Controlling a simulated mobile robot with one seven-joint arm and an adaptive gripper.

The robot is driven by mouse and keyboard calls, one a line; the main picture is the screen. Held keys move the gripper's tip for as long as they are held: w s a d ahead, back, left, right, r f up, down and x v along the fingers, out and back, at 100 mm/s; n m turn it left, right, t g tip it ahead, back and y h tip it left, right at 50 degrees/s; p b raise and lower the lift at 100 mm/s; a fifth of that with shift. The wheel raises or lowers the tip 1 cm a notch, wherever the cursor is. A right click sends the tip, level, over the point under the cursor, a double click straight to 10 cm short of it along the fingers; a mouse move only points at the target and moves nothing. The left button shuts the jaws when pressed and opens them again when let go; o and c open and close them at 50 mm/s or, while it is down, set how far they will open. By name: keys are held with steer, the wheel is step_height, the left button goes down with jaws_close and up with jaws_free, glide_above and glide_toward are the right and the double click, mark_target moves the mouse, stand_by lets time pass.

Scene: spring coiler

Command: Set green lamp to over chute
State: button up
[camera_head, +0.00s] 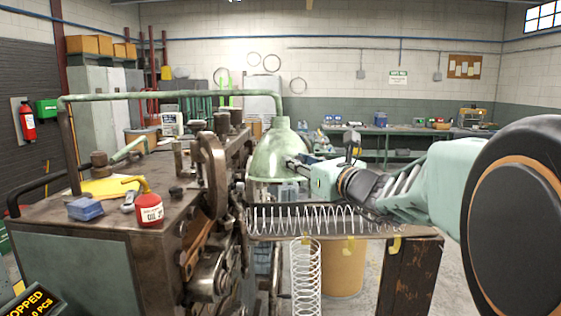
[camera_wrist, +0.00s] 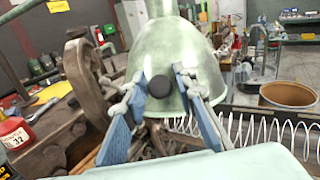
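The green lamp (camera_head: 279,151) is a pale bell-shaped shade that hangs upright from a long green pipe arm (camera_head: 180,95), left of the spring chute. In the wrist view the lamp (camera_wrist: 181,55) fills the upper middle, with a round black knob (camera_wrist: 159,87) on its near side. My gripper (camera_head: 293,164) reaches in from the right, close against the shade. In the wrist view the blue-padded fingers of my gripper (camera_wrist: 160,84) stand on either side of the knob, very near it. Whether they touch it cannot be told.
The chute (camera_head: 320,222) with a long spring lies below and right of the lamp. The coiler machine (camera_head: 80,265) stands left, carrying a red bottle (camera_head: 149,208) and a blue box (camera_head: 85,209). A brown barrel (camera_head: 343,268) stands behind the chute.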

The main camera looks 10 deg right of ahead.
jaws_close()
